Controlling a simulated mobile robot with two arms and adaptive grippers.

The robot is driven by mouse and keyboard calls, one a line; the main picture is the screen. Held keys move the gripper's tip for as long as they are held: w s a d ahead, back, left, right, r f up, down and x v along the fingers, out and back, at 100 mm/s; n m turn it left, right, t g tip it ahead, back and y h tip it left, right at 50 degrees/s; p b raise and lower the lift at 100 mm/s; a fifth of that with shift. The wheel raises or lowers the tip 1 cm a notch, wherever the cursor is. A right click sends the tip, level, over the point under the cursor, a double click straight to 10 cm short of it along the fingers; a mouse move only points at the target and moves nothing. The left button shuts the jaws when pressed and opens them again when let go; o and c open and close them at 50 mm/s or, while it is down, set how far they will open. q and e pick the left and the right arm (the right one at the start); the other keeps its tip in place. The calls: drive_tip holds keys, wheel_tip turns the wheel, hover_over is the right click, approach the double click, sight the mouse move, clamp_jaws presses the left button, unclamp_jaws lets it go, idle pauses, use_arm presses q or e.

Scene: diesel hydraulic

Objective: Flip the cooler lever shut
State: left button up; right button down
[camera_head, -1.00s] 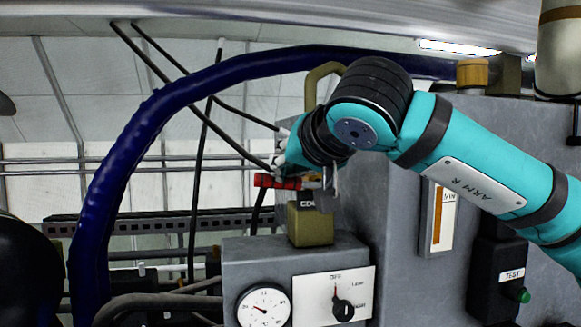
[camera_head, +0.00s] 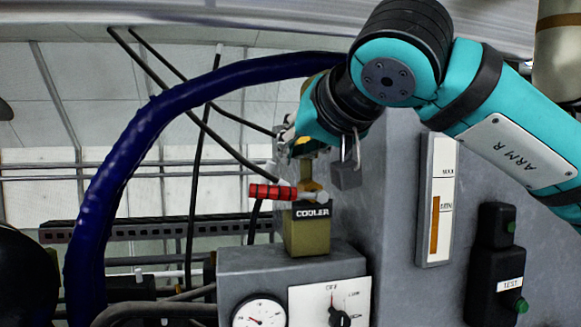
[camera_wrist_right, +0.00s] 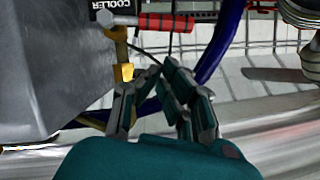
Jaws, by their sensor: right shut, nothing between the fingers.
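The cooler lever has a red handle (camera_head: 272,191) that lies roughly level and points left from its pivot on the brass valve block (camera_head: 308,236) labelled COOLER. In the right wrist view the lever (camera_wrist_right: 165,22) shows at the top, beyond the fingertips. My right gripper (camera_head: 285,140) is above the lever and apart from it. Its fingers (camera_wrist_right: 155,78) are shut and empty, beside the brass pipe. My left gripper is not in view.
A thick blue hose (camera_head: 130,145) arches at the left of the valve. A grey cabinet with a gauge (camera_head: 260,315) and a selector knob (camera_head: 341,318) is below. A level indicator (camera_head: 437,205) and a black test box (camera_head: 494,260) are at the right.

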drive_tip(key=b+v, duration=0.1)
drive_tip(key=v, duration=0.5)
drive_tip(key=shift+s+a+r+b, duration=0.25)
drive_tip(key=shift+s+b, duration=0.1)
drive_tip(key=shift+s, duration=0.1)
drive_tip(key=shift+a, duration=0.1)
